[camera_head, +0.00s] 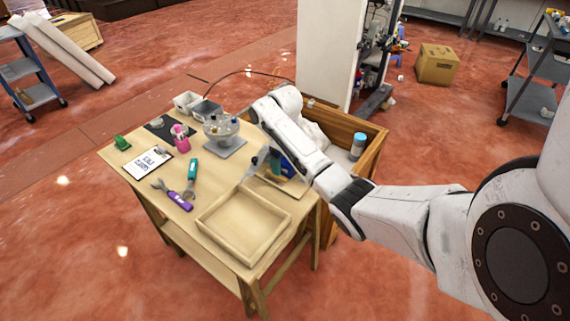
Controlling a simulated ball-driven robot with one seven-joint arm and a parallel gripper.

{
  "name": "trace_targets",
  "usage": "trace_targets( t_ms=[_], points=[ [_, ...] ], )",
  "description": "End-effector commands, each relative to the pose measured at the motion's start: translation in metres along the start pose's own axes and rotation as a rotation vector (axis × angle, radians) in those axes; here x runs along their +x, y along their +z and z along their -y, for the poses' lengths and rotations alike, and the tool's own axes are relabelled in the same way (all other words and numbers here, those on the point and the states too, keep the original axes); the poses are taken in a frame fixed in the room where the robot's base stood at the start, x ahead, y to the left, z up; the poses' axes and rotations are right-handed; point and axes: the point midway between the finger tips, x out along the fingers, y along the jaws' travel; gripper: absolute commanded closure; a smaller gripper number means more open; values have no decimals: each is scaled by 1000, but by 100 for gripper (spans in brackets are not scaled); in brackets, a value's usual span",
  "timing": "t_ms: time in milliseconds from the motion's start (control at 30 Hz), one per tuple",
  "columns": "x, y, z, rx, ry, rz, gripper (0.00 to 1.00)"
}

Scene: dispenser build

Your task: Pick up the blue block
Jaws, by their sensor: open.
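A small blue block (287,168) shows on the right side of the wooden table, just beside and partly behind my white arm. A bit of green shows right at its left edge. My gripper (264,157) is at the end of the arm, close to the left of the blue block and low over the table. Its jaws are open, and I see nothing held in them. The arm hides part of the block and of the gripper, so I cannot tell whether they touch.
An empty wooden tray (243,226) lies at the table's front right. A dispenser with a clear bowl (221,128) stands behind the gripper. A wooden crate (371,158) with a blue-capped jar adjoins the right side.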

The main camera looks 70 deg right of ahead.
Motion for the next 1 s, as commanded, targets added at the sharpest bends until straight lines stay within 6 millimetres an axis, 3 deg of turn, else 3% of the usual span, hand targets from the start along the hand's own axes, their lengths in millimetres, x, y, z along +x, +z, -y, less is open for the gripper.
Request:
trace_targets(
  t_ms=[267,1000],
  points=[
    [2,0,0,0,0,-1,13],
    [2,0,0,0,0,-1,83]
  ],
)
